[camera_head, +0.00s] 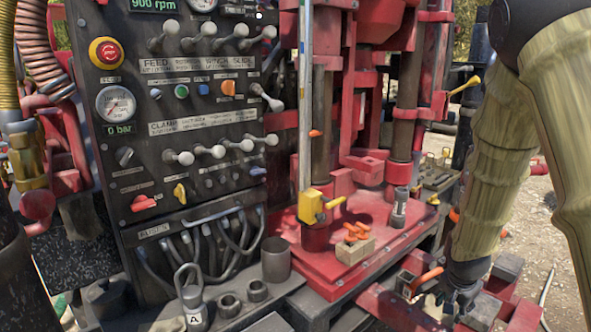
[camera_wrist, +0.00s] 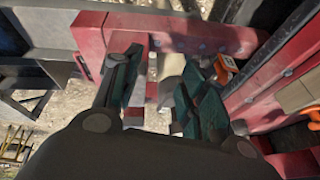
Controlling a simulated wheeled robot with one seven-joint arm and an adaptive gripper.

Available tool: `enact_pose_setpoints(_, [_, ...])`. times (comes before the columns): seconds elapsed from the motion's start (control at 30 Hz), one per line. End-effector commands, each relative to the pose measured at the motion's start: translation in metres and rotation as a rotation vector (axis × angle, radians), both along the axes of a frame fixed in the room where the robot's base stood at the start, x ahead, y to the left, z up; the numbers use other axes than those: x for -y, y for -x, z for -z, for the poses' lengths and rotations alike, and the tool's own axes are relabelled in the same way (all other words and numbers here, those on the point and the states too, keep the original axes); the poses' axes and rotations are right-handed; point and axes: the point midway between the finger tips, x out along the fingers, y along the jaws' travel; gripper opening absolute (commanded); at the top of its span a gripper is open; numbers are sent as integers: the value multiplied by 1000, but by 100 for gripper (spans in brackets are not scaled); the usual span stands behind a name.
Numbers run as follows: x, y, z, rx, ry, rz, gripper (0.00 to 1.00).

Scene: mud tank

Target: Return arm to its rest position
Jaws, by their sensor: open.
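My arm, in a tan sleeve, comes down the right side of the head view. My gripper (camera_head: 458,302) hangs low at its end, pointing down near the red frame at the bottom right. In the wrist view my gripper (camera_wrist: 172,80) has its two dark fingers spread apart. Nothing is held between them. A red beam and pale ground show below and between the fingers. The exact gap between fingertips and red frame is hard to tell.
A black control panel (camera_head: 185,125) with levers fills the left. A red deck (camera_head: 345,265) carries a yellow clamp (camera_head: 312,206) and a small wooden box (camera_head: 354,250). An orange-handled item (camera_head: 428,278) lies beside my gripper. Red uprights stand behind. Gravel ground (camera_head: 540,235) lies right.

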Motion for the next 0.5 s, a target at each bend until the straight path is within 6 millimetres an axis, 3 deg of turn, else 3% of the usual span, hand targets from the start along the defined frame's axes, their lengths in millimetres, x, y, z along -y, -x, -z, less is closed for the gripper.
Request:
enact_pose_setpoints(0.27, [-22, 24, 52, -56, -6, -104, 42])
enact_pose_setpoints(0.5, [-54, 70, 124, -136, -18, -258, 42])
